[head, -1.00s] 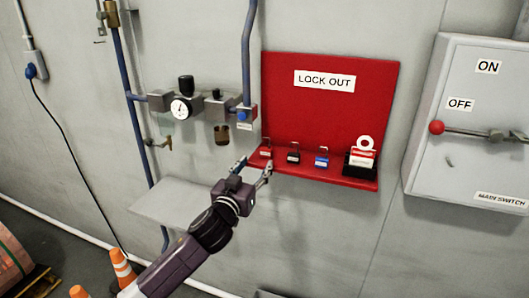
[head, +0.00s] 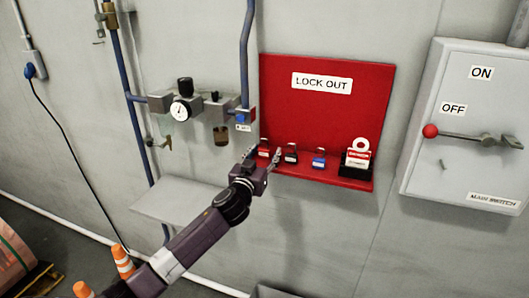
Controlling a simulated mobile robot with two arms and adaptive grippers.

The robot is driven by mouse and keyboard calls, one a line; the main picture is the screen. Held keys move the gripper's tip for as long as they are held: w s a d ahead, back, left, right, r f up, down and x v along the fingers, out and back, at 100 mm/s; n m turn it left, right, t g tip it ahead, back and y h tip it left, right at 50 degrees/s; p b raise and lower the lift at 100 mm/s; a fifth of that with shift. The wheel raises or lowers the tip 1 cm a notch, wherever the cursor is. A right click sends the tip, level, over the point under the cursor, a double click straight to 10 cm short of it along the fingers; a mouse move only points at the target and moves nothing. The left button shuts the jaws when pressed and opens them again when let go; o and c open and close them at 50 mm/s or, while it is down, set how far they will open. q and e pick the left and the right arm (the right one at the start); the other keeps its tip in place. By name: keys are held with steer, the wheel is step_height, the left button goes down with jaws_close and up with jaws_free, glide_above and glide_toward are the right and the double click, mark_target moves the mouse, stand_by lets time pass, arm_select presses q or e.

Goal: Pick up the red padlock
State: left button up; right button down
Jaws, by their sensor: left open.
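The red padlock (head: 263,151) stands at the left end of the red lock-out shelf (head: 330,179), with its shackle up. My left gripper (head: 263,155) is open, with one finger on each side of the red padlock in the head view. Its fingers partly cover the lower part of the padlock, and I cannot tell if they touch it. A black padlock (head: 291,155) and a blue padlock (head: 319,160) stand to its right. My right gripper does not show.
A holder with red-and-white tags (head: 358,158) sits at the shelf's right end. The shelf's red back panel (head: 320,115) rises behind. A gauge and regulator assembly (head: 182,108) and blue pipe (head: 247,60) are to the left. A grey shelf (head: 175,203) juts out below.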

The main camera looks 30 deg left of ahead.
arm_select(q)
steer(key=shift+c, duration=0.7)
steer(key=c, duration=1.1)
steer(key=shift+r, duration=0.15)
steer(key=shift+s+r+b, duration=0.2)
steer(key=shift+b, duration=0.15)
step_height(320, 180, up, 7)
steer(key=shift+f+b, duration=0.15)
steer(key=shift+b, duration=0.4)
steer(key=b+v, duration=0.1)
steer(key=v, duration=1.8)
steer(key=shift+s+a+f, duration=0.1)
steer(key=shift+s, duration=0.25)
